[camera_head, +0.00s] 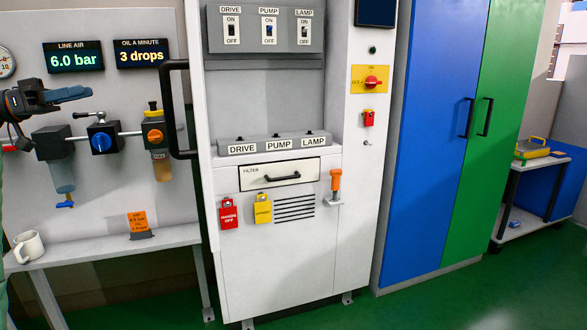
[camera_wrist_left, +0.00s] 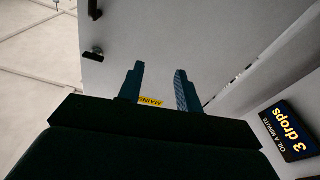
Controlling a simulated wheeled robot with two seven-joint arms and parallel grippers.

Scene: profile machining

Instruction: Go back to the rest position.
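My left gripper (camera_head: 76,95) comes in from the left edge of the head view, raised in front of the wall panel near the air-line units. Its fingers point right, just below the LINE AIR display (camera_head: 74,56). In the left wrist view, the two blue-grey fingers of my left gripper (camera_wrist_left: 160,88) stand apart with nothing held between them. A yellow MAINS label (camera_wrist_left: 151,102) shows behind them, on a pale surface. My right gripper is in neither view.
An air filter unit (camera_head: 54,145), a blue-knobbed regulator (camera_head: 101,141) and an oil unit (camera_head: 154,137) line the wall panel. The white machine cabinet (camera_head: 277,262) and blue-green lockers (camera_head: 428,120) stand right. Green floor is clear in front.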

